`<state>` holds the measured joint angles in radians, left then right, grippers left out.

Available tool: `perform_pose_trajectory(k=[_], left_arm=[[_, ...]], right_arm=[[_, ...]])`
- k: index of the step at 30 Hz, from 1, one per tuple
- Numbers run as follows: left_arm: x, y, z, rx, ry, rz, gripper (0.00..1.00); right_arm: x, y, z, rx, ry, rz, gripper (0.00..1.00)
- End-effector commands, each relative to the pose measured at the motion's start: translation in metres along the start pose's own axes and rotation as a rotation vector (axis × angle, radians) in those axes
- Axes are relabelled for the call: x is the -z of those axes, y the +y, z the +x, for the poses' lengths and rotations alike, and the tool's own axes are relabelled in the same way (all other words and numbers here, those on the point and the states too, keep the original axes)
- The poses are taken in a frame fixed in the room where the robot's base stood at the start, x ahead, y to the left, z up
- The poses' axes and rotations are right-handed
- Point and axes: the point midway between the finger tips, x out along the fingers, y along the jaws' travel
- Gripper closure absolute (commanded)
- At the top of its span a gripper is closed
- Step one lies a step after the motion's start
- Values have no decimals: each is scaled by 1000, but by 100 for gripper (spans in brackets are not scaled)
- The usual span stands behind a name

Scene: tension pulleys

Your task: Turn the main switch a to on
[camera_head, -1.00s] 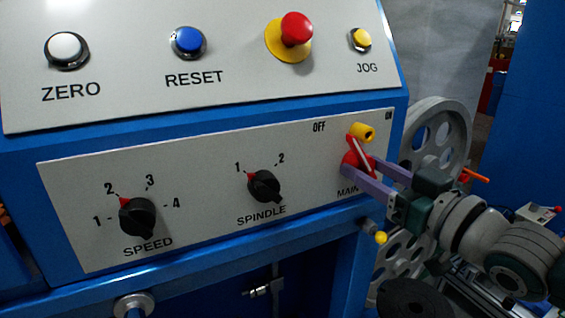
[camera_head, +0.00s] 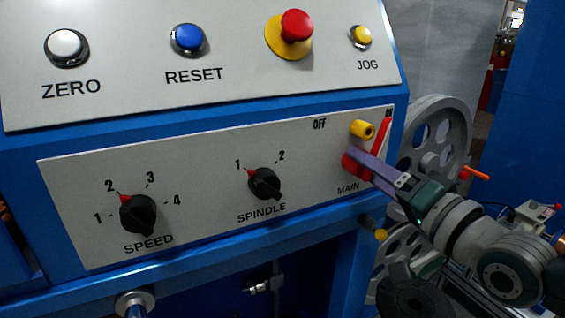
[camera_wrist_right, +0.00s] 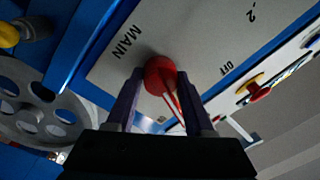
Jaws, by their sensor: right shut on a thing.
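The red main switch (camera_head: 381,137) is at the right end of the lower panel, above the MAIN label, with OFF and ON printed over it. Its red pointer tilts up to the right, toward the ON mark. A yellow cylinder (camera_head: 362,129) sticks out beside the pointer. My right gripper (camera_head: 354,156) comes in from the lower right with its purple fingers at the switch. In the right wrist view the fingers are shut around the red knob (camera_wrist_right: 160,74). My left gripper is not in view.
The speed knob (camera_head: 138,214) and spindle knob (camera_head: 264,184) are left on the same panel. The red emergency button (camera_head: 296,26) and yellow jog button (camera_head: 361,37) are above. A grey pulley wheel (camera_head: 437,140) stands close to the right of the panel.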

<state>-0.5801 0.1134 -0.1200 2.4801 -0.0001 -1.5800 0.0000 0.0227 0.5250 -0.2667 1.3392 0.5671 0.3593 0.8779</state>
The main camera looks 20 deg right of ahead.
Motion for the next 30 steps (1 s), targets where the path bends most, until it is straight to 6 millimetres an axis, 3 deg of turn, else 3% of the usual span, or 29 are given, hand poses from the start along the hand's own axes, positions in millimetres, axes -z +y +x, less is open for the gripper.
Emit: perform_pose_trajectory(k=[15, 30], left_arm=[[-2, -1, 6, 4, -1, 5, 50], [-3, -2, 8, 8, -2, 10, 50]], right_arm=[[-1, 0, 0, -2, 21, 385, 100], [-1, 0, 0, -4, 26, 488, 100]])
